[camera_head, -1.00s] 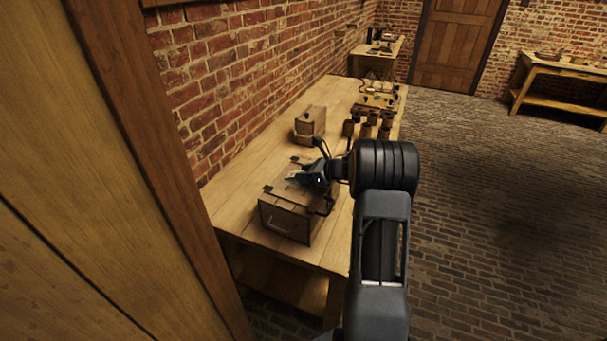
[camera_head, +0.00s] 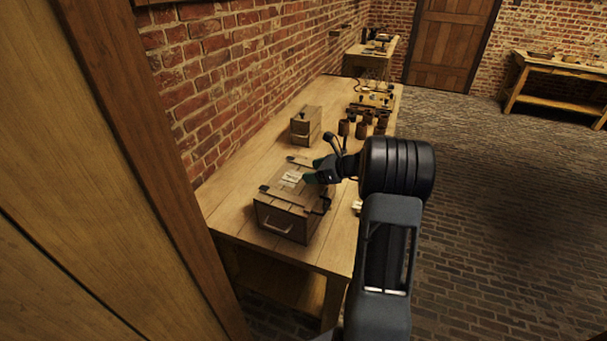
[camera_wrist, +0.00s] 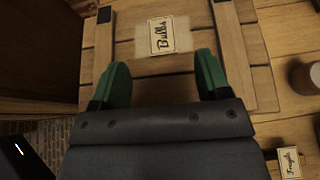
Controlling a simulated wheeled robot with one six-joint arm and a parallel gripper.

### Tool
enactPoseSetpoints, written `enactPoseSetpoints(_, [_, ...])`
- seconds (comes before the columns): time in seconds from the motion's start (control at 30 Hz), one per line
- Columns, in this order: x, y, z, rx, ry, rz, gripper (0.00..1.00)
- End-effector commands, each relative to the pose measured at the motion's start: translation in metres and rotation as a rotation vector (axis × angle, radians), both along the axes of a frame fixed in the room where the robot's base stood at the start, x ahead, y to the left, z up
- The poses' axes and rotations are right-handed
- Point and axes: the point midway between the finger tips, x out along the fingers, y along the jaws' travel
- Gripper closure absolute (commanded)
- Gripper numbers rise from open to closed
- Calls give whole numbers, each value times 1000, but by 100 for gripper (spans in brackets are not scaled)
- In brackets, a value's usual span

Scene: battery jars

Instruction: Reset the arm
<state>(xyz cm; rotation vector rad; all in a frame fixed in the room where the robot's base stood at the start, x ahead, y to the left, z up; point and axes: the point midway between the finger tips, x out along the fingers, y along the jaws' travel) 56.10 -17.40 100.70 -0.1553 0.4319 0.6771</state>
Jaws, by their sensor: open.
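My gripper (camera_head: 312,171) is open and empty, just over the right side of a wooden crate in the head view. In the wrist view its two green fingers (camera_wrist: 160,80) are spread apart above the crate's slatted lid (camera_wrist: 190,88). A paper label (camera_wrist: 161,35) on the lid lies beyond the fingertips; its writing seems to read "Bulls" or "Bells". The crate (camera_head: 285,222) is closed and stands on the near end of the long wooden table. My gripper's exact height above the lid cannot be told.
A smaller wooden box (camera_head: 306,122) stands behind the crate, near the brick wall. Several brown jars (camera_head: 362,130) and a brass-coloured apparatus (camera_head: 374,98) stand farther along the table (camera_head: 240,198). A small label (camera_wrist: 290,162) shows at the wrist view's lower right. Open brick floor (camera_head: 490,200) lies to the right.

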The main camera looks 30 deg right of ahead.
Motion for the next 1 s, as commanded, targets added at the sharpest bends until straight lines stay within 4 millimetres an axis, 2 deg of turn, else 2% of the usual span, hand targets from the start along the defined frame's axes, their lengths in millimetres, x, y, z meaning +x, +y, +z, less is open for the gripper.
enactPoseSetpoints(0.2, [-31,-26,18,-1,-2,-4,30])
enactPoseSetpoints(0.4, [-50,-41,30,0,0,-2,30])
enactPoseSetpoints(0.77, [-60,-49,37,0,0,0,30])
enactPoseSetpoints(0.9, [-60,-50,34,-75,-40,36,30])
enactPoseSetpoints(0.97, [-69,-49,17,-178,-38,103,30])
enactPoseSetpoints(1.0, [-81,-45,1,-255,-24,170,30])
